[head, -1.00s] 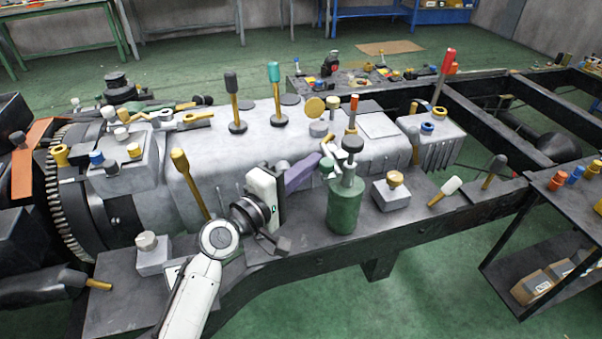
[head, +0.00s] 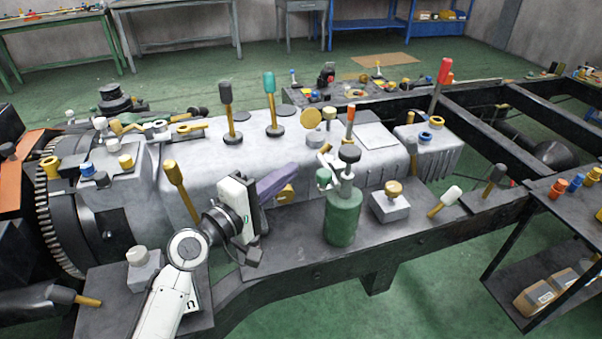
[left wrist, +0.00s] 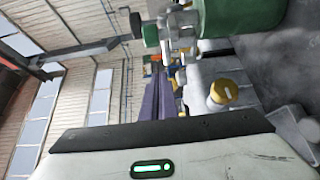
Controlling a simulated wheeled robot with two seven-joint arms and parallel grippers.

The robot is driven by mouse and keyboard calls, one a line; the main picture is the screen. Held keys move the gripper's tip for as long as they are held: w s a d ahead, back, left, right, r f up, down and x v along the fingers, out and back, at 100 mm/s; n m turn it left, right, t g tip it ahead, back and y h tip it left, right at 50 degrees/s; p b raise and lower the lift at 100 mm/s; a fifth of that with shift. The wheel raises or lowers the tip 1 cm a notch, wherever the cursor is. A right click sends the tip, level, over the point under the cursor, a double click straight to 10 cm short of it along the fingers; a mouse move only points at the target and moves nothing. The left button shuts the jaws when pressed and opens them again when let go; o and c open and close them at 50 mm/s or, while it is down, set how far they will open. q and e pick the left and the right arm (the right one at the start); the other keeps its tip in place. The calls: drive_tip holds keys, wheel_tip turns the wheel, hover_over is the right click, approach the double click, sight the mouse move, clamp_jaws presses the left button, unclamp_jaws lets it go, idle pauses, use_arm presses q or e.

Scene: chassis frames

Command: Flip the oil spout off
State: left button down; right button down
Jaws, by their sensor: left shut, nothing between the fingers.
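The green oil can (head: 343,218) stands upright on the dark frame rail, with a dark knob on top. Its pale spout part with a green end piece (head: 323,177) sits at the can's upper left. In the left wrist view the can body (left wrist: 240,14) is at the top edge, with the green end piece (left wrist: 151,35) left of it. My left gripper (head: 293,173) has its purple fingers shut and empty. Its fingertips are left of the spout, with a small gap visible in the head view. My right gripper is not in view.
A grey block with a yellow knob (head: 393,188) stands right of the can. A yellow-handled lever (head: 180,188) rises left of my gripper. The grey gearbox housing (head: 190,155) lies behind. A dark cart (head: 560,190) is at the right.

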use_arm(q)
drive_tip(key=v, duration=0.7)
drive_tip(key=shift+r, duration=0.2)
drive_tip(key=shift+s, duration=0.1)
